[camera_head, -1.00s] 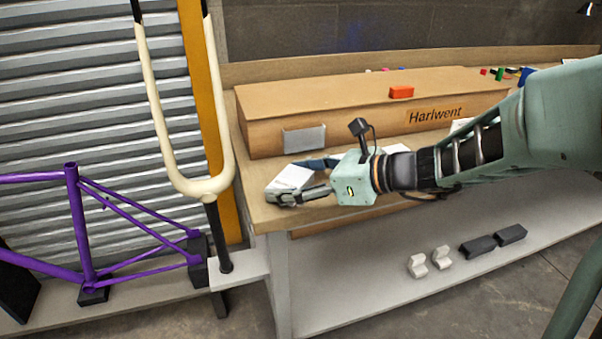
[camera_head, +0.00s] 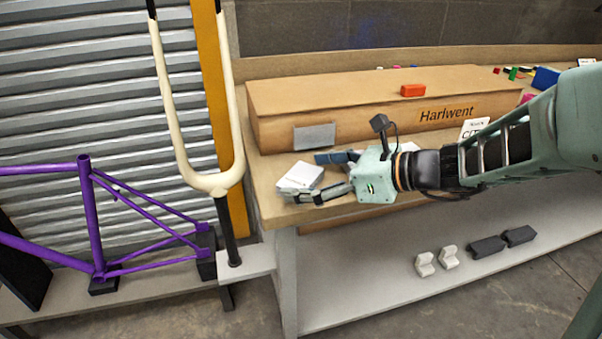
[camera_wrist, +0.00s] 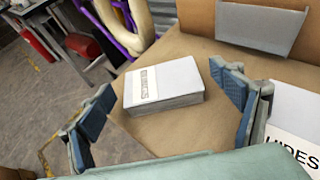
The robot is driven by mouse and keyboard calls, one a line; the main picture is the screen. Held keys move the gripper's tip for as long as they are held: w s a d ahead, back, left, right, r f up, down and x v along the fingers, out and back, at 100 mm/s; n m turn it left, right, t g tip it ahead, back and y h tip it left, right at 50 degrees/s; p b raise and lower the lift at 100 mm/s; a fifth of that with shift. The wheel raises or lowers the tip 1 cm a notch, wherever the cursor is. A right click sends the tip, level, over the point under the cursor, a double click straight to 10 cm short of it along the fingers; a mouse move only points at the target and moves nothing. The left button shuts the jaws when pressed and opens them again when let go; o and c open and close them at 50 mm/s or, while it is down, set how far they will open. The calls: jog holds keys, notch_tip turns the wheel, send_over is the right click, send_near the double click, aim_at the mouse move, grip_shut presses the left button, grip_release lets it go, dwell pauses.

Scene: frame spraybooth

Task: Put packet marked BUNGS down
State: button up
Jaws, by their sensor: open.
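A white packet (camera_wrist: 165,84) with a printed label lies on the wooden bench top (camera_wrist: 190,135), between the spread fingers of my gripper (camera_wrist: 165,112). Its label is too small and slanted to read surely. The fingers have blue pads and stand apart from the packet on both sides. In the head view the packet (camera_head: 299,176) lies near the bench's left end, just beyond the fingertips of my gripper (camera_head: 318,180). My gripper is open and low over the bench.
A long cardboard box marked Harlwent (camera_head: 370,105) stands behind, with an orange block (camera_head: 413,90) on top. A white card reading HIDES (camera_wrist: 292,125) lies to the right in the wrist view. A cream fork (camera_head: 208,180) and purple frame (camera_head: 92,215) stand left of the bench.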

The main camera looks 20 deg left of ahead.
jog(key=p+v, duration=0.2)
jog(key=v, duration=0.8)
jog(key=shift+d, duration=0.2)
jog(key=shift+s, duration=0.1)
